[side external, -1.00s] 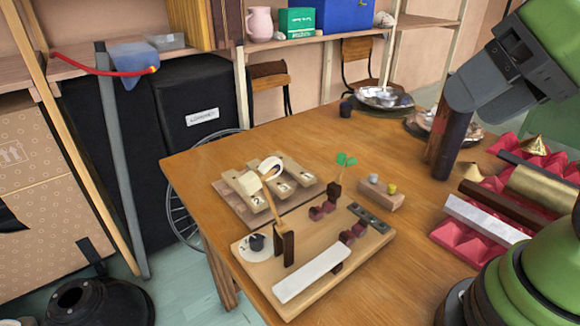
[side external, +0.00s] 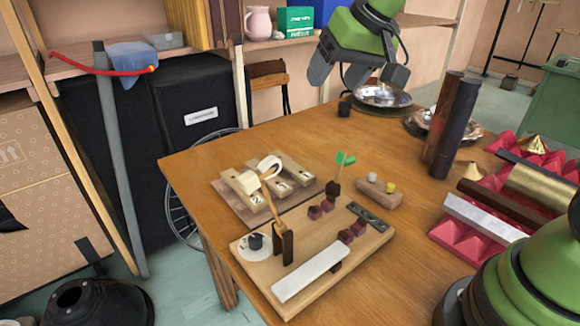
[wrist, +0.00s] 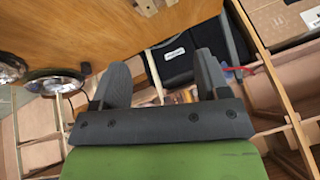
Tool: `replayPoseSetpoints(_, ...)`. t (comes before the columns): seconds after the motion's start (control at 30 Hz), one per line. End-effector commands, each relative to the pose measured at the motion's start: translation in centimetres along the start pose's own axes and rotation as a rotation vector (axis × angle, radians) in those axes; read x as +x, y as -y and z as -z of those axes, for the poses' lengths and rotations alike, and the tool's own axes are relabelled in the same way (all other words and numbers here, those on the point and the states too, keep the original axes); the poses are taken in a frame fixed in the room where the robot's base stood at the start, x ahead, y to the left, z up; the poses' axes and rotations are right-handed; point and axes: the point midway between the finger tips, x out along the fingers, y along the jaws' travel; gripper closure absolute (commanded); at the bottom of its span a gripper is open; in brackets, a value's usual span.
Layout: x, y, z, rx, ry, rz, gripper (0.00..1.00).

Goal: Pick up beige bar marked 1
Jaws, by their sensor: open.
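Three beige bars lie side by side on a low wooden frame (side external: 228,197) at the table's left end. The left bar (side external: 246,189) is marked 2. The middle bar's mark (side external: 281,186) and the right bar's mark (side external: 303,174) are too small to read surely, so I cannot tell which is 1. A pale mallet head partly covers the bars. My gripper (side external: 337,83) is open and empty, high beyond the table's far edge, well away from the bars. In the wrist view its two fingers (wrist: 162,60) are spread apart.
A wooden board (side external: 350,262) with a white bar (side external: 310,274) and a mallet stand is in front. Dark upright tubes (side external: 445,135), metal bowls (side external: 384,97) and red foam (side external: 470,241) holding bars are to the right. Shelves stand behind.

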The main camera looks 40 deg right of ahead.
Motion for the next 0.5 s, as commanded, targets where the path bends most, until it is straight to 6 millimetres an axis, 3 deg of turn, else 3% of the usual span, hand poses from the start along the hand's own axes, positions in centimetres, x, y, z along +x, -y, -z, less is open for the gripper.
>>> replayPoseSetpoints(0.03,2.6,-0.5,0.8,-0.008,0.021,-0.01,0.31)
replayPoseSetpoints(0.1,5.8,-1.2,1.7,-0.023,0.036,-0.02,0.31)
replayPoseSetpoints(0.3,13.8,-3.3,2.5,-0.061,0.068,-0.041,0.31)
replayPoseSetpoints(0.5,17.6,-4.4,2.1,-0.08,0.082,-0.05,0.31)
